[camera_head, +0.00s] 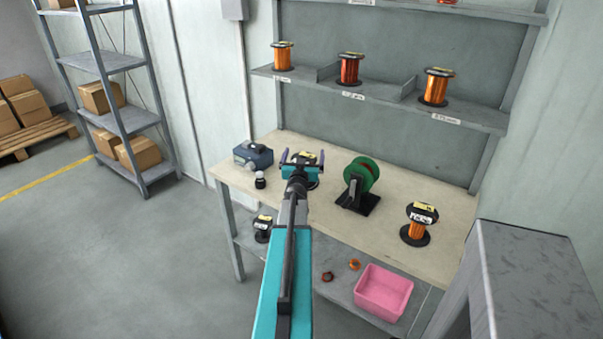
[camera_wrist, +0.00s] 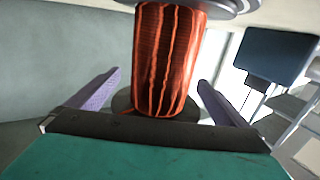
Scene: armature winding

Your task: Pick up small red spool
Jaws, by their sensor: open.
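A spool wound with red-copper wire (camera_wrist: 166,60) fills the middle of the wrist view, with dark flanges above and below. In the head view, its black top flange with a yellow label (camera_head: 308,157) shows at the workbench, mostly hidden behind my gripper (camera_head: 303,157). My gripper also shows in the wrist view (camera_wrist: 159,82), with two purple fingers. It is open, one finger on each side of the spool, with visible gaps to the winding. Another red spool (camera_head: 350,70) stands upright on the wall shelf.
On the workbench (camera_head: 385,236) are a blue box (camera_head: 253,155), a green reel on a black stand (camera_head: 361,175) and an orange spool (camera_head: 419,224). A pink bin (camera_head: 383,292) and a black spool (camera_head: 263,228) sit below. A grey cabinet (camera_head: 520,270) stands at right.

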